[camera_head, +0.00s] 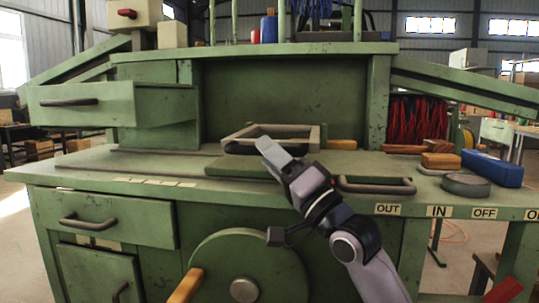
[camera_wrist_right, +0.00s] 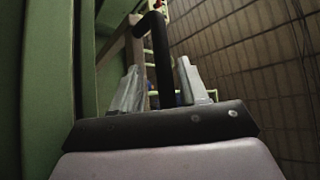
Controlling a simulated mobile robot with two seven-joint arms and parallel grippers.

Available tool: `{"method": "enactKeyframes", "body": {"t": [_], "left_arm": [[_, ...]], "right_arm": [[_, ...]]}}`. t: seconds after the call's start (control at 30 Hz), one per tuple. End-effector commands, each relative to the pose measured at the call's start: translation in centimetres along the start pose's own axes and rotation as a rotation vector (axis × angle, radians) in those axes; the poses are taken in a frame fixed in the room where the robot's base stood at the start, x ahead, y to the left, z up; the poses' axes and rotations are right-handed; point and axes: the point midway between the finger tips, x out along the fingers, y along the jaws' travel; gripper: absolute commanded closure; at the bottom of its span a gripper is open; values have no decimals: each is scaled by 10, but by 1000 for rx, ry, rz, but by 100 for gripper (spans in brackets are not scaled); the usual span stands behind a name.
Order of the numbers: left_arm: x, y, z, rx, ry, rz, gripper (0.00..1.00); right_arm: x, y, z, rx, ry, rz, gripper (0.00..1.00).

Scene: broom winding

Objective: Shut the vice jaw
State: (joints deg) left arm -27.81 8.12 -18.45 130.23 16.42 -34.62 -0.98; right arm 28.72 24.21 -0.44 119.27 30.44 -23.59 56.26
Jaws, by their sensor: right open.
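A grey-brown rectangular frame (camera_head: 308,136), which looks like the vice jaw, lies on the bench top in the head view. My right gripper (camera_head: 275,150) is at the frame's near side. Its fingers partly cover the frame's front; whether they touch it I cannot tell. In the right wrist view the two fingers of the gripper (camera_wrist_right: 158,88) stand apart. A dark bent bar (camera_wrist_right: 160,50) shows between them, and a brownish bar (camera_wrist_right: 118,45) beside it to the left. The fingers are not closed on either. My left gripper is not in view.
A grey loop handle (camera_head: 378,187) sits at the bench's front edge, close to my right wrist. A wooden block (camera_head: 441,161), a dark round disc (camera_head: 466,186) and a blue box (camera_head: 492,168) stand at the right. A green wheel (camera_head: 240,262) is below. The bench's left is mostly clear.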

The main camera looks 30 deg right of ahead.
Motion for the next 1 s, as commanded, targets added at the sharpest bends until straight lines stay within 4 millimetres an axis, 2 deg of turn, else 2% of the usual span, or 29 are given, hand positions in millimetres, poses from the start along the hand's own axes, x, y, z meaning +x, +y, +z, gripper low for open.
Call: {"method": "enactKeyframes", "body": {"t": [0.3,0.5,1.0], "left_arm": [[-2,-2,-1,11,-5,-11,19],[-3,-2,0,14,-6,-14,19],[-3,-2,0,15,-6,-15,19]], "right_arm": [[-40,0,1,-1,-3,3,57],[-57,1,1,-1,-4,4,57],[-64,0,1,0,-2,2,57]]}}
